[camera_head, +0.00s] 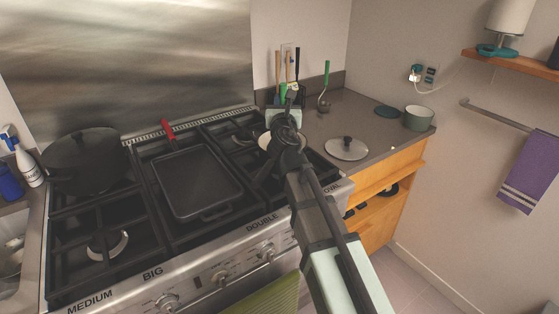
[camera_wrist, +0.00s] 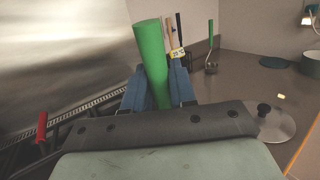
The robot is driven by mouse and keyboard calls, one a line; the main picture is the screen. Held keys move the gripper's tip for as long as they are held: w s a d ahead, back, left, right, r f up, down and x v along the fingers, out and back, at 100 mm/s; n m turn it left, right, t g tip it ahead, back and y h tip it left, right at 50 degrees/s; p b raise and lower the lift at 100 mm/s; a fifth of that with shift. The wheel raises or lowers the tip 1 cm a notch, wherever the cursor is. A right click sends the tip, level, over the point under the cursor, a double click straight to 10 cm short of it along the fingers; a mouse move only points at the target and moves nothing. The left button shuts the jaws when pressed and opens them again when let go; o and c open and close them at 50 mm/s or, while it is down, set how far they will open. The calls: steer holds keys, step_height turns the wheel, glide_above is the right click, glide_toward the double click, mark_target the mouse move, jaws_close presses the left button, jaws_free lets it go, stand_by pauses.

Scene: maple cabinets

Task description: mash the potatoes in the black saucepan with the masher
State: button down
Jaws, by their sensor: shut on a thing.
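My gripper (camera_wrist: 159,86) is shut on a thick green handle (camera_wrist: 150,48), with a blue finger on each side of it. I take it for the masher's handle; its working end is hidden. In the head view my gripper (camera_head: 285,112) is over the right back of the stove, with the green handle top (camera_head: 283,89) just above it. A pale round shape (camera_head: 266,142) shows partly beneath it; I cannot tell whether it is the saucepan's contents or a burner. A large black pot (camera_head: 80,158) stands on the left back burner. No potatoes can be clearly made out.
A black griddle pan (camera_head: 198,180) lies mid-stove, near a red handle (camera_head: 168,129). Right of the stove, another green-handled utensil (camera_head: 326,78) stands upright near a utensil holder (camera_head: 299,97). A lid (camera_head: 346,149) and a green pot (camera_head: 418,118) are on the counter.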

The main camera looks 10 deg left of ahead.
steer(key=shift+f, duration=0.1)
steer(key=shift+f, duration=1.9)
steer(key=shift+r, duration=2.15)
steer(key=shift+r, duration=5.95)
steer(key=shift+d, duration=0.1)
